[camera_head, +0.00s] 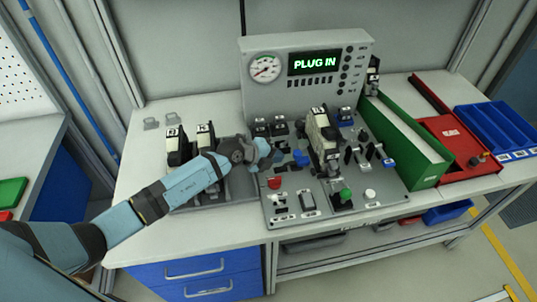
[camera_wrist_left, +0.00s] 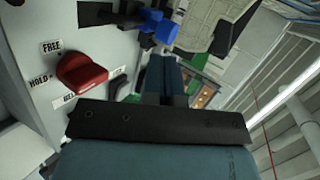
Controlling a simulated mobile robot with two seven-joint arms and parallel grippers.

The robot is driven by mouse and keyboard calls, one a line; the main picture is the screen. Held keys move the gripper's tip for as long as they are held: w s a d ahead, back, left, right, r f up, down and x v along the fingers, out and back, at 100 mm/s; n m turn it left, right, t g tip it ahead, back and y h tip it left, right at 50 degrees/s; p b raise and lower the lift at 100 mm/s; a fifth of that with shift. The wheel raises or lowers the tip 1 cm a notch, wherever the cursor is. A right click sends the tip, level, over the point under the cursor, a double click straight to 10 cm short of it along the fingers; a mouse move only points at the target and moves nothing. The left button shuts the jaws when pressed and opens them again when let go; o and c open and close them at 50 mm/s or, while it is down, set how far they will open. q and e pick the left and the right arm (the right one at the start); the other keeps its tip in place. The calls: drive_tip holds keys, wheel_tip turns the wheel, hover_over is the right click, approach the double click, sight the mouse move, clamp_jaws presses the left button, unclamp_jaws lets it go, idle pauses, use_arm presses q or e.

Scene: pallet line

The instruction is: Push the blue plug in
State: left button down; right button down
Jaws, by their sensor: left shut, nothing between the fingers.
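A blue plug-like piece (camera_head: 300,157) sits on the grey control panel (camera_head: 372,208), left of a white and black device (camera_head: 322,135). In the left wrist view a blue piece (camera_wrist_left: 160,27) is just beyond my fingertips, beside dark parts. My left gripper (camera_head: 276,156) reaches in from the left, close to the left side of the blue piece. Its fingers (camera_wrist_left: 167,72) are shut and empty. I cannot tell whether they touch the blue piece, and how far it sits in its socket is hidden. My right gripper is out of view.
A red knob (camera_head: 274,183) sits below my gripper; its FREE and HOLD labels show in the wrist view. The display (camera_head: 314,62) reads "PLUG IN". More blue parts (camera_head: 388,162) and a green knob (camera_head: 345,195) stand on the panel. A green bin (camera_head: 425,165) is to the right.

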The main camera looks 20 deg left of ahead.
sight(299, 155)
use_arm(q)
drive_tip(key=shift+x, duration=2.2)
drive_tip(key=shift+d+r, duration=0.1)
drive_tip(key=shift+d, duration=0.05)
drive_tip(key=shift+w+d+p, duration=0.85)
drive_tip(key=shift+d, duration=0.35)
